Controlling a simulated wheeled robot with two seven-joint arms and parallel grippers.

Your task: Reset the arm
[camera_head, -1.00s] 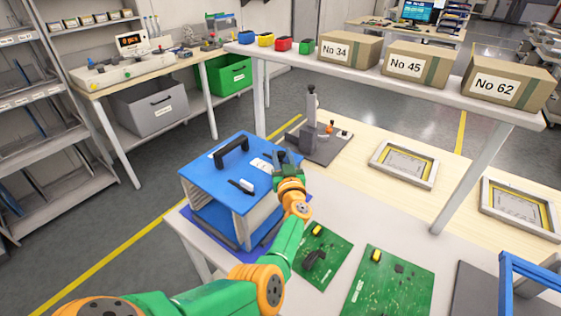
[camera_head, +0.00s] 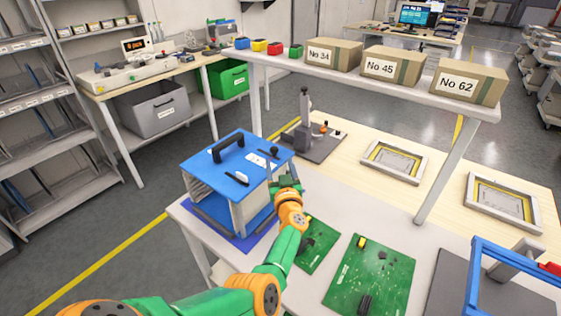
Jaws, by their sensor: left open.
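My left arm, green with orange joints, reaches in from the bottom left over the table. Its left gripper (camera_head: 282,180) is open and empty, just to the right of the blue-topped box (camera_head: 211,165). I cannot tell whether the gripper touches the box. The box has a black handle on its lid and stands upright on a blue mat (camera_head: 241,242). My right gripper is not in view.
Two green circuit boards (camera_head: 383,275) lie on the table right of my left arm. A blue frame (camera_head: 477,268) stands at the right edge. A raised shelf (camera_head: 400,88) carries several cartons and small coloured bins. Two framed panels (camera_head: 394,161) lie below it.

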